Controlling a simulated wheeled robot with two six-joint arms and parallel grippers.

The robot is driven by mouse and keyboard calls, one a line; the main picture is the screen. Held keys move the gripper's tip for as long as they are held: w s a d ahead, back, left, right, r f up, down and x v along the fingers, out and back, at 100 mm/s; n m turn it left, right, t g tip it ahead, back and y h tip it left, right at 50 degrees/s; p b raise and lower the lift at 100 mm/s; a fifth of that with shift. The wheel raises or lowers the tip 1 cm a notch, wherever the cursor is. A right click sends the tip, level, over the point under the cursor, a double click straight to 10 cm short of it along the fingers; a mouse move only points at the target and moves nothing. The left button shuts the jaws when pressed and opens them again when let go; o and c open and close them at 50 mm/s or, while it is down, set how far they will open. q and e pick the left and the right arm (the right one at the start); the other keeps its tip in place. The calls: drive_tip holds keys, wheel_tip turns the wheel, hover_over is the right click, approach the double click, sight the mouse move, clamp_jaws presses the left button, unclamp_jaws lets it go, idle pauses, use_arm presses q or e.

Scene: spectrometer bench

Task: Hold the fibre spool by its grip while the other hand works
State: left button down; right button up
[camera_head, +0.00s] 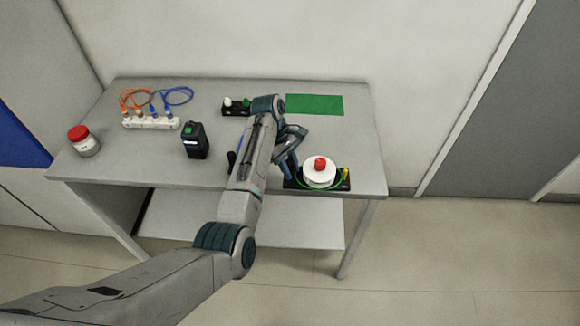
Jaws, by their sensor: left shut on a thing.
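The fibre spool (320,178) is a white round drum with a red knob (320,163) on top. It sits upright on a black base at the front right of the table, with a green fibre loop around its lower part. My left gripper (289,166) reaches down at the left side of the spool, its bluish fingers beside the left end of the base. It is shut on the spool's grip, which the fingers and wrist mostly hide. My right gripper is not in view.
On the grey table (355,140) are a white power strip (150,122) with orange and blue cables, a black device (195,141), a red-lidded jar (84,141), a black holder (235,109) and a green mat (315,104). Bare table lies right of the spool.

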use_arm(q)
drive_tip(key=shift+s+f, duration=0.1)
drive_tip(key=shift+f, duration=0.4)
drive_tip(key=shift+f+b, duration=0.35)
drive_tip(key=shift+f, duration=0.35)
drive_tip(key=shift+f+b, duration=0.35)
drive_tip(key=shift+f, duration=0.8)
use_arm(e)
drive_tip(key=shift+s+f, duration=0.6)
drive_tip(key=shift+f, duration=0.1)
